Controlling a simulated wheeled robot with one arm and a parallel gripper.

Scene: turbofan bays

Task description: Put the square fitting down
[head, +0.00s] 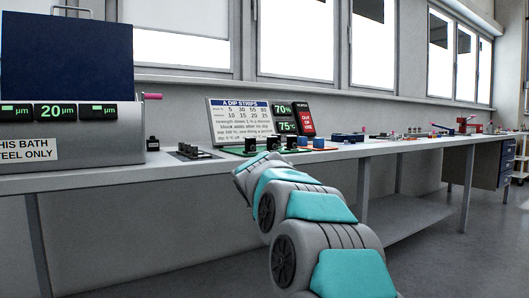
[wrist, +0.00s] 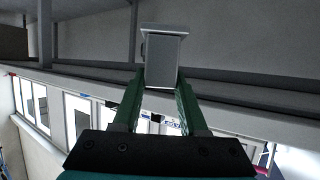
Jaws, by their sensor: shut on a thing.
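The square fitting (wrist: 162,60) is a pale grey block with a wider flat square end, seen in the wrist view. My gripper (wrist: 161,82) has two green fingers, one on each side of the fitting, and is shut on it. The fitting sticks out past the fingertips, and nothing is seen touching its far end. In the head view my arm reaches towards the bench, and its own links hide the gripper and fitting.
The long grey bench (head: 100,181) carries a green mat (head: 237,151) with several dark pieces and blue blocks (head: 319,143) to its right. A dark rack (head: 193,152) and a small black item (head: 152,143) stand left.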

